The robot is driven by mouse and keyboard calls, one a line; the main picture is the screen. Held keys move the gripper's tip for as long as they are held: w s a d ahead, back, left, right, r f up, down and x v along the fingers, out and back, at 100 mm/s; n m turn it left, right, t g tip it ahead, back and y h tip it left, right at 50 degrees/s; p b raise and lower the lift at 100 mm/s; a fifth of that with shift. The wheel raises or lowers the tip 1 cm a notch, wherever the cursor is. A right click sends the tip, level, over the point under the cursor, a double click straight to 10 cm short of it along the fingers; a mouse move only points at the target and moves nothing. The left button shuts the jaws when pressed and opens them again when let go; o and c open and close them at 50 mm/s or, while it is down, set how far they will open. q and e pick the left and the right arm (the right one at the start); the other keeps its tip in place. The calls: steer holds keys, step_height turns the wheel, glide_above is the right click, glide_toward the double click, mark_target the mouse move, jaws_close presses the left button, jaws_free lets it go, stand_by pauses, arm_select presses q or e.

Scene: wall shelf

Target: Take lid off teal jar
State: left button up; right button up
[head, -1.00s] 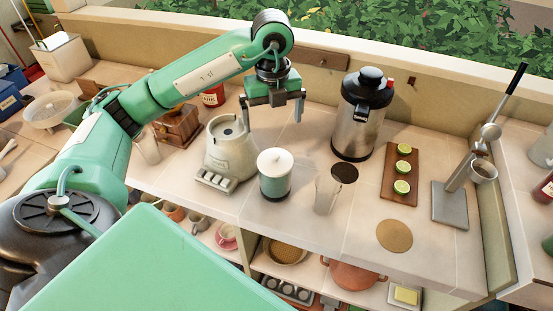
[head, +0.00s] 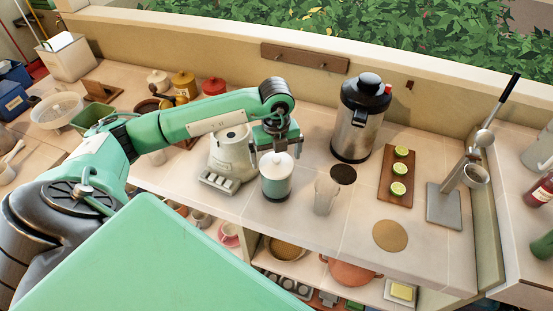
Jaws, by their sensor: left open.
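The teal jar (head: 276,187) stands upright near the front edge of the counter. Its white lid (head: 270,165) with a small knob on top is on it. My left gripper (head: 279,145) is open and low, right at the top of the lid in the picture. Whether its fingers are around the knob or just behind it I cannot tell. My right gripper is not in view.
A pale juicer-like appliance (head: 229,152) stands close to the left of the jar. A clear glass (head: 325,196) stands close to its right. A steel urn (head: 355,128) is behind to the right, and a board with limes (head: 393,197) lies further right.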

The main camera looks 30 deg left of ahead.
arm_select(q)
steer(key=shift+f, duration=0.4)
steer(key=shift+c, duration=0.2)
steer(key=c, duration=0.8)
steer(key=shift+r, duration=0.1)
